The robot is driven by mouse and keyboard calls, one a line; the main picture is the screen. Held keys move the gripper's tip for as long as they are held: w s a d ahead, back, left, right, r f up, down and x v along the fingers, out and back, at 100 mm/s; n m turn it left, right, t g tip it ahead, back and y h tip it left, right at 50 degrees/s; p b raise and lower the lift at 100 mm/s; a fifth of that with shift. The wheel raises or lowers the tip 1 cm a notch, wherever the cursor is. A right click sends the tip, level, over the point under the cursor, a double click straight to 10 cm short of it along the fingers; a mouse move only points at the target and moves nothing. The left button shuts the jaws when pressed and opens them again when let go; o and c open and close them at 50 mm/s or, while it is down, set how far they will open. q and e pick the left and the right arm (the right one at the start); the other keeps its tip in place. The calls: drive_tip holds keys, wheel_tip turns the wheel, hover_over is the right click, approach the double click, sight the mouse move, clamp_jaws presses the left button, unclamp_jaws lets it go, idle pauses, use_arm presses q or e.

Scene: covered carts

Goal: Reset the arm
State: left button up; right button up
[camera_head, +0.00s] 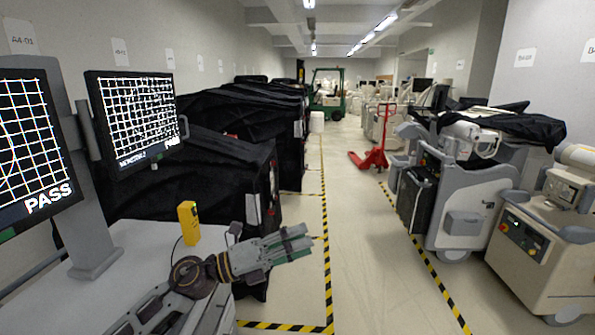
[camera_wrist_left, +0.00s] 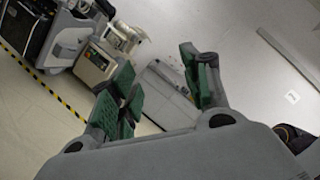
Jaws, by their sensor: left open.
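My left arm (camera_head: 190,283) comes in from the lower left in the head view, over the edge of the white work surface. Its gripper (camera_head: 292,243) points right, past that surface and above the floor. In the left wrist view the gripper (camera_wrist_left: 160,88) has its two green-padded fingers apart with nothing between them. My right gripper shows in neither view.
Two monitors (camera_head: 135,113) reading PASS and a yellow device (camera_head: 188,223) stand on the white surface (camera_head: 135,245). Black-covered carts (camera_head: 200,165) line the left. Wheeled machines (camera_head: 465,205) stand at right. The striped-tape aisle (camera_head: 365,245) is clear up to a red pallet jack (camera_head: 375,155).

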use_arm(q)
drive_tip(key=w+a+n+t+y, duration=0.5)
drive_tip(key=a+n+t+y, duration=0.4)
drive_tip(key=n+t, duration=0.8)
drive_tip(key=s+a+f+n+g+y, duration=0.2)
drive_tip(key=a+f+n+g+y, duration=0.3)
drive_tip(key=f+n, duration=0.4)
drive_tip(key=s+a+f+n+g+y, duration=0.2)
drive_tip(key=a+f+n+g+y, duration=0.35)
drive_tip(key=f, duration=0.65)
drive_tip(key=s+a+f+n+g, duration=0.1)
drive_tip(key=s+f+n+g, duration=0.25)
drive_tip(key=s+f, duration=0.6)
drive_tip(key=s+a+f+n+g, duration=0.25)
drive_tip(key=s+f+g, duration=0.3)
drive_tip(key=s, duration=0.65)
wheel_tip(320, 180, down, 33)
drive_tip(key=s, duration=0.3)
drive_tip(key=s+a+f+g, duration=0.1)
drive_tip(key=s+a+f, duration=0.1)
drive_tip(key=s+f, duration=0.7)
drive_tip(key=s+a+f+g, duration=0.1)
drive_tip(key=s+a+f, duration=0.1)
drive_tip(key=s+f, duration=0.8)
drive_tip(key=shift+s+a+f, duration=0.3)
drive_tip(key=shift+s+a, duration=0.05)
drive_tip(key=shift+s, duration=0.75)
